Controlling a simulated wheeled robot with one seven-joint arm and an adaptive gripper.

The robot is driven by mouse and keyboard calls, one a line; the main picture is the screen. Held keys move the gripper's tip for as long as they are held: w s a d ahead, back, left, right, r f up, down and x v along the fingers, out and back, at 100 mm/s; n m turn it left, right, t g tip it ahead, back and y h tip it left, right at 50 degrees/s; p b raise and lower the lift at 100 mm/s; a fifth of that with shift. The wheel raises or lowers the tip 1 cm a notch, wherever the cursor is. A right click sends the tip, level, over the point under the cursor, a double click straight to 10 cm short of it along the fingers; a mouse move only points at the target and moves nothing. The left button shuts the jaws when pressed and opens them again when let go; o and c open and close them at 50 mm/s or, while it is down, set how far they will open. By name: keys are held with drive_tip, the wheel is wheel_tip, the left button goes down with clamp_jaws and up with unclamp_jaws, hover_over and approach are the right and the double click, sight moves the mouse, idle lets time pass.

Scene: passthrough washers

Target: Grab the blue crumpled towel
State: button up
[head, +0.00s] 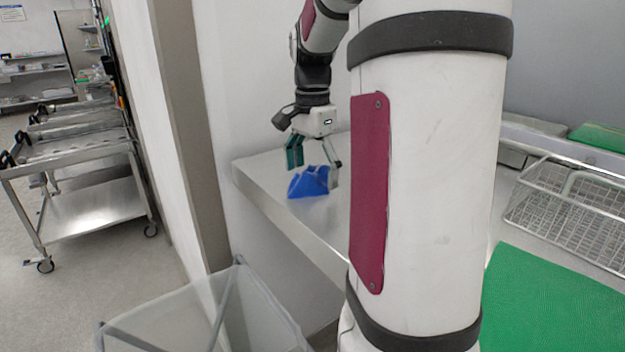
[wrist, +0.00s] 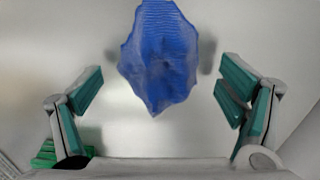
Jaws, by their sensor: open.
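The blue crumpled towel (head: 309,182) lies on the metal counter (head: 277,207), near its left end. In the wrist view the towel (wrist: 159,58) is at the top middle, ahead of and between the fingers. My gripper (head: 315,167) is just above the towel in the head view, pointing down. In the wrist view my gripper (wrist: 160,100) is open, with its green-padded fingers wide apart and nothing between the tips touching the towel that I can see. My arm hides part of the counter in the head view.
A wire basket (head: 570,210) and a green mat (head: 550,300) are on the right side. A bin with a clear liner (head: 205,318) stands below the counter's front edge. Metal carts (head: 85,180) stand at the left beyond the wall. The counter around the towel looks clear.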

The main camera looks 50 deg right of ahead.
drive_tip(key=shift+f, duration=0.25)
drive_tip(key=c, duration=1.4)
drive_tip(key=shift+r, duration=0.1)
